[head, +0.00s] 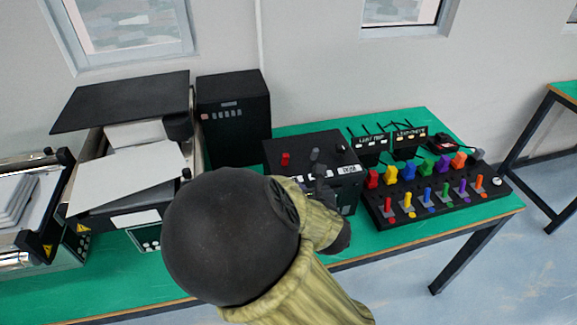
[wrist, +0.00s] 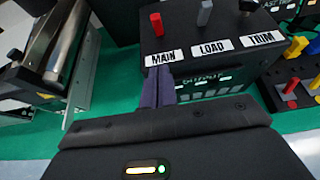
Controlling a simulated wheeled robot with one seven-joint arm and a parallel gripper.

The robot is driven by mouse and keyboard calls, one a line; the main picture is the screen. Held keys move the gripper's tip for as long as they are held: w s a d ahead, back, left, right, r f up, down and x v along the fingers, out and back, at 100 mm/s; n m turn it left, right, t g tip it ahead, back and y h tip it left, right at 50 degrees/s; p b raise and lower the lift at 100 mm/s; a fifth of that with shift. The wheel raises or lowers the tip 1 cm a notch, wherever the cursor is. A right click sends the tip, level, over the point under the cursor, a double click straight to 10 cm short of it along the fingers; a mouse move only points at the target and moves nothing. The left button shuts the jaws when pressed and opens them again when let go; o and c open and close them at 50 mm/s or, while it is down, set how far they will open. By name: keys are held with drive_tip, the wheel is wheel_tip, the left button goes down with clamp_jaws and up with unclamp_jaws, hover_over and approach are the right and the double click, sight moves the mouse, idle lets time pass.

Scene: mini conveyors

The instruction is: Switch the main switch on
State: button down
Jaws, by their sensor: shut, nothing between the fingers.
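A black control box (head: 270,150) stands on the green table. On its top are a red lever (head: 285,159), a grey lever (head: 314,156) and a black knob (head: 342,148). In the wrist view the red lever (wrist: 156,23) stands up behind the white MAIN label (wrist: 163,58); the grey lever (wrist: 204,13) is behind LOAD. My gripper (wrist: 158,82) is shut and empty, its dark fingertips just below the MAIN label, at the box's front edge. I cannot tell whether they touch it. In the head view my arm hides part of the box's front.
A black panel (head: 380,217) with rows of coloured switches stands right of the box. A tall black cabinet (head: 235,115) is behind it to the left. Machines with metal sides (head: 130,165) fill the left of the table. Small black devices (head: 372,148) with antennas stand behind.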

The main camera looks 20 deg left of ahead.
sight(284, 161)
drive_tip(key=p+x, duration=0.1)
drive_tip(key=x, duration=0.6)
drive_tip(key=shift+w+a, duration=0.1)
drive_tip(key=shift+w, duration=0.2)
drive_tip(key=shift+w+a+r+p, duration=0.25)
drive_tip(key=shift+w+a+p, duration=0.1)
drive_tip(key=shift+w, duration=0.15)
drive_tip(key=shift+w+a+r+p, duration=0.3)
drive_tip(key=shift+w+p, duration=0.05)
drive_tip(key=shift+w, duration=0.2)
drive_tip(key=shift+w+a, duration=0.3)
drive_tip(key=shift+w, duration=0.1)
drive_tip(key=shift+r+p, duration=0.25)
drive_tip(key=shift+p, duration=0.4)
